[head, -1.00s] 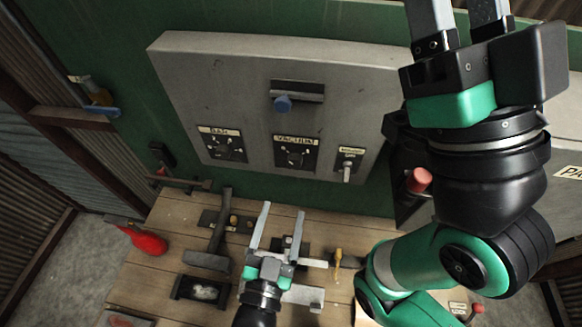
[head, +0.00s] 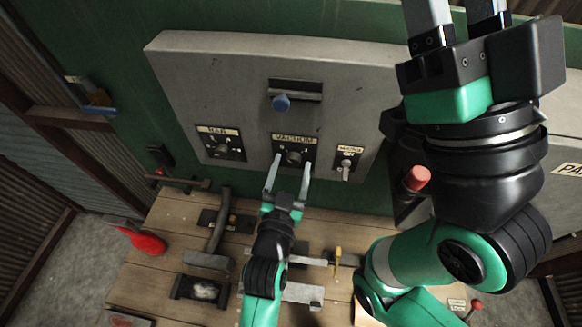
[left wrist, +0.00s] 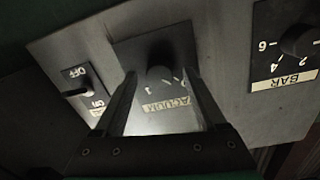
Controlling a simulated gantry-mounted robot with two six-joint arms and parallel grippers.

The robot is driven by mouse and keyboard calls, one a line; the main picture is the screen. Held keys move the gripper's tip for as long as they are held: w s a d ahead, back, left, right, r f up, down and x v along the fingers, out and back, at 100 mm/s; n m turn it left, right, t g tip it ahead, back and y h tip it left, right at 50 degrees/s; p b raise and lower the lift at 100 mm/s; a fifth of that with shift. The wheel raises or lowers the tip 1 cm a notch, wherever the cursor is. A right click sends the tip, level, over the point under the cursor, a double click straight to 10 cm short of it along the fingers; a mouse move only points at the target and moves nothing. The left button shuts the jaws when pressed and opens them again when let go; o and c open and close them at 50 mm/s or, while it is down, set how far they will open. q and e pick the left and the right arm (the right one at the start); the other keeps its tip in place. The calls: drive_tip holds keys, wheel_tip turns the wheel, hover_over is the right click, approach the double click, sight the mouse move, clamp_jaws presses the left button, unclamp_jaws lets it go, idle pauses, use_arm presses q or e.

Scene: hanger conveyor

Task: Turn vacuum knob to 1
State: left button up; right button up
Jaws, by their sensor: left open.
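The vacuum knob (head: 293,157) is a dark round knob on a black plate under a "VACUUM" label, on the grey control panel (head: 200,85). My left gripper (head: 290,160) is open, its two fingers pointing at the knob from below, one towards each side of it. In the left wrist view the knob (left wrist: 160,58) shows between and beyond the fingertips of the left gripper (left wrist: 165,80), with the numbers partly covered by a finger. I cannot tell whether the fingers touch it. My right gripper (head: 460,15) is raised at the top right, its fingertips cut off by the frame edge.
The bar knob (head: 223,150) is left of the vacuum knob, and an on/off switch (head: 346,165) is to its right. Tools lie on the wooden bench (head: 155,265) below. A red-handled lever (head: 417,178) stands near my right arm.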

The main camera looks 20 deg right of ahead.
use_arm(q)
drive_tip(key=shift+c, duration=0.2)
clamp_jaws()
drive_tip(key=shift+m, duration=0.3)
drive_tip(key=m+b, duration=0.2)
drive_tip(key=shift+m, duration=0.3)
drive_tip(key=m+b, duration=0.1)
drive_tip(key=m, duration=0.3)
drive_tip(key=shift+y, duration=0.3)
drive_tip(key=m, duration=0.4)
drive_tip(key=shift+d+r+m, duration=0.1)
drive_tip(key=shift+m, duration=0.3)
drive_tip(key=m, duration=0.5)
drive_tip(key=shift+y, duration=0.3)
drive_tip(key=shift+m, duration=0.3)
